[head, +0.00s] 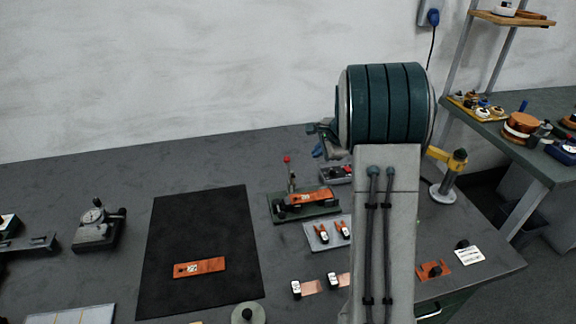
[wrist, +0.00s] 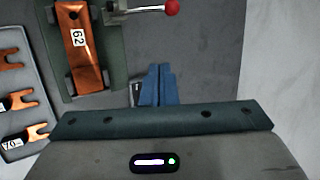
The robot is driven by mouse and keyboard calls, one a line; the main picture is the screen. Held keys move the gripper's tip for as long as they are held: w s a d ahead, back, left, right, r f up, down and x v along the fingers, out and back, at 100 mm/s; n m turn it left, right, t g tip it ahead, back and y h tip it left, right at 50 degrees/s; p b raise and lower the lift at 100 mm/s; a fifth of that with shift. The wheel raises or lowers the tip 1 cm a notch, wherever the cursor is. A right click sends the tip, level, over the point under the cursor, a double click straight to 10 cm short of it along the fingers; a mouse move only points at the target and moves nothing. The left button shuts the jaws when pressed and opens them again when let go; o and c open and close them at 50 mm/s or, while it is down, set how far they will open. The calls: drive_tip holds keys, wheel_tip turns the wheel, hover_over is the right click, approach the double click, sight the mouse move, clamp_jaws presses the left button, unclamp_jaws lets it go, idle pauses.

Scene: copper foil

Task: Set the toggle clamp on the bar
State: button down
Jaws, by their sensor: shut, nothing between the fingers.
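A copper bar (head: 313,196) with a white number label lies in a dark green fixture (head: 290,216). It shows in the wrist view (wrist: 88,67) with the label "62". The toggle clamp's lever stands upright beside the bar, topped by a red knob (head: 287,159); the knob is also at the top edge of the wrist view (wrist: 172,7). The clamp's pressing end is not clear. My gripper (wrist: 158,72) has blue fingers, shut and empty, to the right of the fixture in the wrist view. In the head view the fingers (head: 318,150) are partly hidden by my wrist.
A second labelled copper bar (head: 199,267) lies on a black mat (head: 200,220). A light tray (head: 312,244) with copper lugs stands in front of the fixture. A grey box (head: 337,174) is behind it. A yellow-armed stand (head: 446,180) is at right. Most of the mat is clear.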

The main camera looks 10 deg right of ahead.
drive_tip(key=shift+w+d+f, duration=0.1)
drive_tip(key=shift+w+d, duration=0.05)
drive_tip(key=shift+w, duration=0.05)
drive_tip(key=p+x, duration=0.1)
drive_tip(key=x, duration=0.9)
drive_tip(key=shift+f, duration=0.15)
drive_tip(key=a+r, duration=0.1)
drive_tip(key=s+a+r+p, duration=0.1)
drive_tip(key=a, duration=0.1)
drive_tip(key=shift+r+p, duration=0.1)
drive_tip(key=shift+p, duration=0.2)
drive_tip(key=shift+a, duration=0.15)
drive_tip(key=shift+s+a, duration=0.1)
